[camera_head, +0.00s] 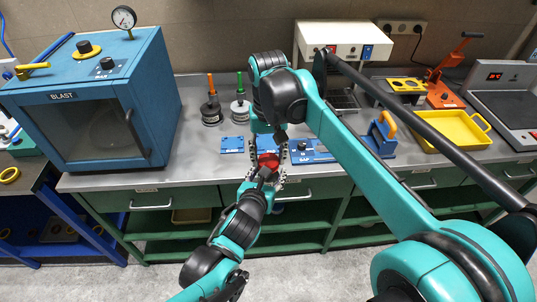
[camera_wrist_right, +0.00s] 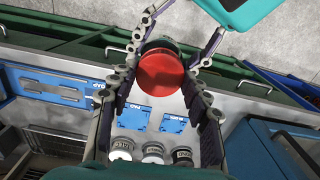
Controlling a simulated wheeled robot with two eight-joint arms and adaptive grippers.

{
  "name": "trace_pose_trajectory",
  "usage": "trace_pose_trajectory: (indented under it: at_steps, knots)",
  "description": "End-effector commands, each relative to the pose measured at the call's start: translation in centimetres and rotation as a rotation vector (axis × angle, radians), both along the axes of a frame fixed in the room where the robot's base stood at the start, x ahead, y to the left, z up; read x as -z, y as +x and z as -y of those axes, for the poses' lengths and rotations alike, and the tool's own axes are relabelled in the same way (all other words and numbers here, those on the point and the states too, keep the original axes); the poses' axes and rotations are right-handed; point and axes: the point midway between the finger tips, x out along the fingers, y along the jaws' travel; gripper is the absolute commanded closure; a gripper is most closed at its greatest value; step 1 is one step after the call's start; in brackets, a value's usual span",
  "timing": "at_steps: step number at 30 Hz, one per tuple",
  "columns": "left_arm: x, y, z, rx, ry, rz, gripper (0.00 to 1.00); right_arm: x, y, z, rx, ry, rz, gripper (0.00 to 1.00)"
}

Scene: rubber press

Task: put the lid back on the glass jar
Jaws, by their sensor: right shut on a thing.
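A round red lid (camera_wrist_right: 161,72) lies between the fingers of my right gripper (camera_wrist_right: 160,85), which is shut on it. The lid also shows as a red patch in the head view (camera_head: 268,160), above the front of the bench, with my right gripper (camera_head: 267,158) coming down around it. A dark round body (camera_wrist_right: 160,44), perhaps the glass jar, shows just behind the lid; I cannot tell whether they touch. My left gripper (camera_head: 266,178) reaches up from below to the same spot. Its fingers flank the dark body, but their grip is partly hidden.
Blue mats (camera_head: 232,144) lie on the bench. Weights with orange and green rods (camera_head: 211,110) stand behind. A blue BLAST cabinet (camera_head: 100,110) stands left. A blue fixture (camera_head: 381,136) and a yellow tray (camera_head: 452,132) are right. Bare bench lies beside the cabinet.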

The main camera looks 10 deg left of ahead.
Motion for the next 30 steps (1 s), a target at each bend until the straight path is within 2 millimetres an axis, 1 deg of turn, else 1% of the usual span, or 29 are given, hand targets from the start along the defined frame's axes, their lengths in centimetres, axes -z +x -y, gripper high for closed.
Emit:
trace_pose_trajectory:
  at_steps: [1, 3, 24, 27, 30]
  knots:
    - [0.01, -0.01, 0.01, 0.000, 0.000, 0.000, 1.00, -0.02, 0.00, -0.03, 0.114, 0.000, 0.000, 0.61]
    - [0.01, -0.01, 0.01, 0.000, 0.000, -0.001, 1.00, -0.01, 0.00, -0.04, 0.287, -0.001, 0.001, 0.61]
    - [0.03, -0.04, 0.02, 0.000, 0.000, -0.001, 1.00, 0.09, 0.08, -0.07, 2.028, -0.008, 0.004, 0.61]
    - [0.04, -0.04, 0.02, 0.000, 0.000, -0.001, 1.00, 0.10, 0.10, -0.07, 2.261, -0.009, 0.005, 0.61]
    - [0.03, -0.05, 0.03, 0.001, 0.000, -0.001, 1.00, 0.11, 0.11, -0.06, 2.447, -0.010, 0.005, 0.61]
